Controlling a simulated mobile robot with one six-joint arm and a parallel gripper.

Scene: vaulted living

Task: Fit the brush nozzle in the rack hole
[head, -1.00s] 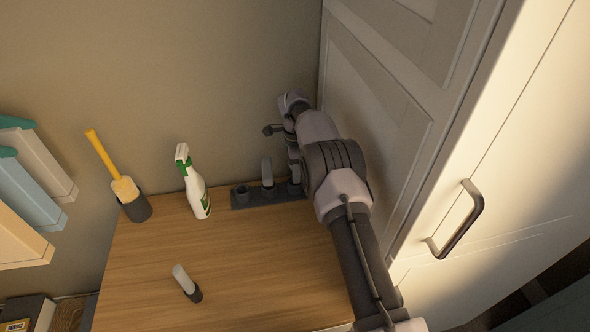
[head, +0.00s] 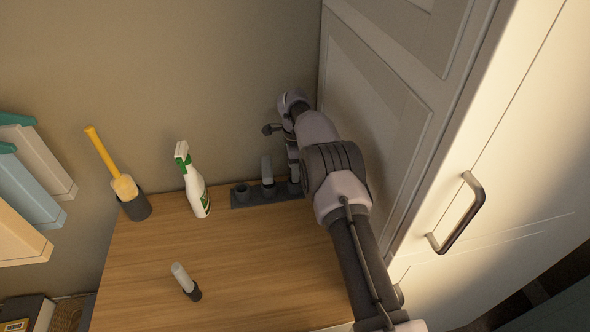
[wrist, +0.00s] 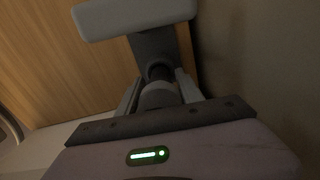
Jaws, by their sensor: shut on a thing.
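The dark rack (head: 253,199) lies at the back of the wooden top against the wall. Its left socket (head: 242,191) looks empty, and a light grey flat nozzle (head: 267,170) stands upright in the middle one. My gripper (head: 294,176) points down at the rack's right end, largely hidden by my arm. In the wrist view my gripper (wrist: 158,95) is shut on a grey round piece (wrist: 158,97), apparently the brush nozzle, beside a dark round opening. Its lower end is hidden, so I cannot tell how deep it sits.
A spray bottle (head: 196,188) stands left of the rack. A yellow-handled brush (head: 104,153) stands in a dark holder (head: 137,207). Another grey nozzle (head: 185,280) is on the front left of the wooden top (head: 240,260). A white cabinet (head: 375,130) rises close on the right.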

